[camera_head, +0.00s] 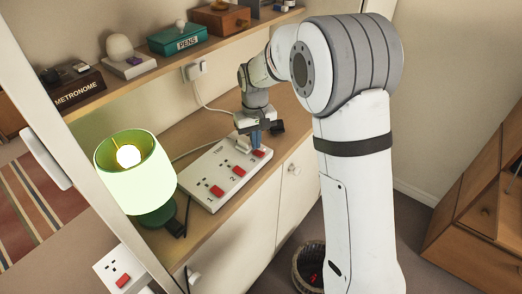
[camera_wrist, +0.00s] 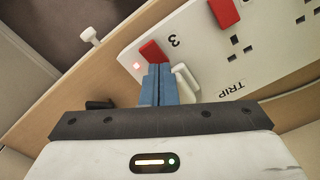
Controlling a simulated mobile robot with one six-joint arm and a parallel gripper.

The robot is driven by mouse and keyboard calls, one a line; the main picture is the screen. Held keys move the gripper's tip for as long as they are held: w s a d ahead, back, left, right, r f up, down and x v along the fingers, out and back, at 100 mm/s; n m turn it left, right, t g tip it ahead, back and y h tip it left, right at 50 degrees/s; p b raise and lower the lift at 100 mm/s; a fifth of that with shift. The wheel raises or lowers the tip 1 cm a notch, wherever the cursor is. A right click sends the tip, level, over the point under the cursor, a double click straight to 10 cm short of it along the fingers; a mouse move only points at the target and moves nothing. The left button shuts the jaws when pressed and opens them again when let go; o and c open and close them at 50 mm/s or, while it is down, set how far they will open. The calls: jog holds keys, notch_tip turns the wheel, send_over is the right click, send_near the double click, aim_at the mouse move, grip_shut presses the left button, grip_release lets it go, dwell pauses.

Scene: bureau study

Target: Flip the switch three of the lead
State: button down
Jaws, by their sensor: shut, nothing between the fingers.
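The lead is a white socket strip (camera_head: 206,186) lying on the wooden shelf, with red switches marked 1 (camera_head: 216,191), 2 (camera_head: 238,171) and 3 (camera_head: 260,153). My gripper (camera_head: 257,142) is over its far end, beside switch three. In the wrist view, my blue fingers (camera_wrist: 158,72) are shut and empty, their tips just below switch three (camera_wrist: 151,51); I cannot tell whether they touch it. A small red light (camera_wrist: 137,66) glows beside that switch. Switch two (camera_wrist: 224,12) is at the top edge. A white plug (camera_wrist: 186,84) is partly hidden behind my fingers.
A lit green lamp (camera_head: 155,187) stands left of the strip. A wall plug (camera_head: 196,70) has a white cable running down behind. An upper shelf holds a metronome box (camera_head: 78,92) and a pens box (camera_head: 177,41). A socket with a red switch (camera_head: 120,270) is at lower left.

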aim_at(257, 151)
jog(key=shift+r+p, duration=1.55)
jog(key=shift+r, duration=1)
jog(key=s+d+r+m+t, duration=0.2)
jog(key=s+d+r, duration=0.7)
jog(key=s+d, duration=0.25)
jog(key=s+d+m, duration=0.1)
jog(key=s+d, duration=0.1)
jog(key=s, duration=0.5)
jog(key=s+d+m+t, duration=0.1)
jog(key=s+d, duration=0.2)
jog(key=s, duration=0.5)
jog(key=shift+d, duration=0.2)
